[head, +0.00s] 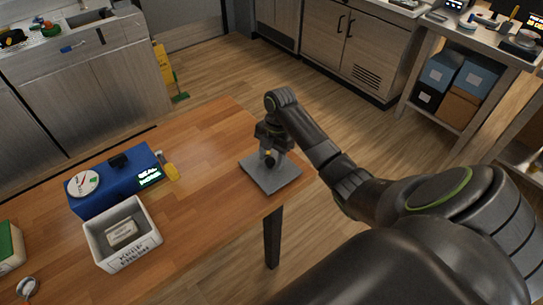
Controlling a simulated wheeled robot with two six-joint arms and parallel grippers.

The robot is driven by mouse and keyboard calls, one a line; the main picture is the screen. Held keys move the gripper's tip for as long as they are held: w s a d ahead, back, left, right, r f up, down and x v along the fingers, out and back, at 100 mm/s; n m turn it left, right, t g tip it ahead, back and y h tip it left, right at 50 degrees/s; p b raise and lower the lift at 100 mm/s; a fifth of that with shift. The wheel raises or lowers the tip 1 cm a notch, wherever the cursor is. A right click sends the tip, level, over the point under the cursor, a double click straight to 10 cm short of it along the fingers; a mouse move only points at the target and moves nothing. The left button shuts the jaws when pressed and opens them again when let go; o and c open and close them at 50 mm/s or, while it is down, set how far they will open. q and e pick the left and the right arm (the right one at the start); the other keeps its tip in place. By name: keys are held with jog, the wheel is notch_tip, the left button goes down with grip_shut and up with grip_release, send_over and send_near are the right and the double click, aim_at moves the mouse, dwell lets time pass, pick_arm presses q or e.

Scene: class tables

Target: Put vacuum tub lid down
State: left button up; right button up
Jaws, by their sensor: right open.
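A flat grey square plate (279,180), which looks to be the vacuum tub lid, lies at the right end of the wooden table, close to its edge. A small dark and yellowish part shows at its middle, under my gripper. My right gripper (269,158) is open and points down just over the plate's middle. It partly hides that part, and I cannot tell whether the fingers touch it. My left gripper is not in view.
A white tub (144,252) with lettering holds a pale block. Behind it stands a blue box (105,193) with a round dial and lit display, a yellow-handled item (171,172) beside it. The wooden table (210,215) is bare between these and the plate.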

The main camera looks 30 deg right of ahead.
aim_at(271, 159)
jog(key=shift+w+d+r, duration=0.1)
jog(key=shift+r, duration=0.5)
jog(key=r, duration=0.1)
jog(key=r+b, duration=0.1)
jog(key=r, duration=0.1)
jog(key=shift+d+r, duration=0.1)
jog(key=shift+d, duration=0.2)
notch_tip(271, 159, up, 8)
jog(key=d+p, duration=0.1)
jog(key=p, duration=0.5)
jog(key=shift+w, duration=0.1)
